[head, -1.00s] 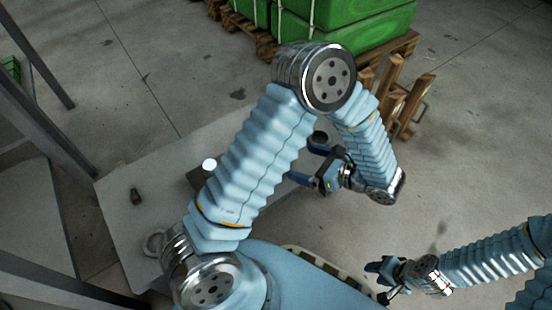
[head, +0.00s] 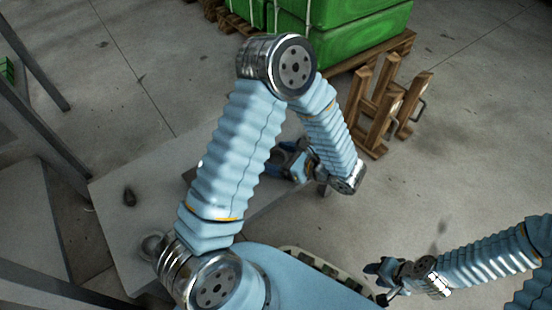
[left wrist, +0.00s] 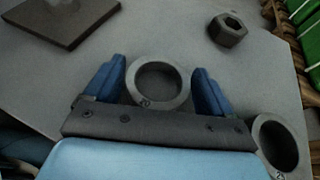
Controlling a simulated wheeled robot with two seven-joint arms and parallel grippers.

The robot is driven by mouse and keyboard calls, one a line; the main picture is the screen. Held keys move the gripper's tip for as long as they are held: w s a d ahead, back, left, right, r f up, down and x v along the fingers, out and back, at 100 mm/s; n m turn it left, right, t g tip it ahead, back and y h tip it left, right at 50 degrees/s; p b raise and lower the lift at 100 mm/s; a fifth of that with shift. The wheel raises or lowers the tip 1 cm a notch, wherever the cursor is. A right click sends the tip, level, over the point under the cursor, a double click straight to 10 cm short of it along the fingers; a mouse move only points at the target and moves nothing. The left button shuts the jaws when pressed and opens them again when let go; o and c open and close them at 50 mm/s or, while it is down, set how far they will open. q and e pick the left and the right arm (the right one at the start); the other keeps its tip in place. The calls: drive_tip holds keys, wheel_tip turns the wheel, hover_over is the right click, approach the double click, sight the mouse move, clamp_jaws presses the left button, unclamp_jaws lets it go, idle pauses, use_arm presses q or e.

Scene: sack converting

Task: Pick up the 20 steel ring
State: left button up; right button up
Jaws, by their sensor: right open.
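The steel ring marked 20 (left wrist: 158,84) lies between the two fingers of my left gripper (left wrist: 158,92) in the left wrist view. The blue fingers are spread, one on each side of the ring; I cannot tell whether they touch it. In the head view my left gripper (head: 290,163) is low over the table, partly hidden by my own arm. A second steel ring (left wrist: 278,146), its number only partly readable, lies to the right in the left wrist view. My right gripper (head: 380,281) is open and empty, away from the table.
A hex nut (left wrist: 228,31) and a dark plate (left wrist: 60,14) are on the grey table (head: 112,228). A small dark object (head: 129,196) stands near its left side. Green sacks (head: 350,25) on a pallet and a wooden rack (head: 385,110) stand behind on the floor.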

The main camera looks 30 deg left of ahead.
use_arm(q)
drive_tip(key=c, duration=0.9)
drive_tip(key=shift+r, duration=0.1)
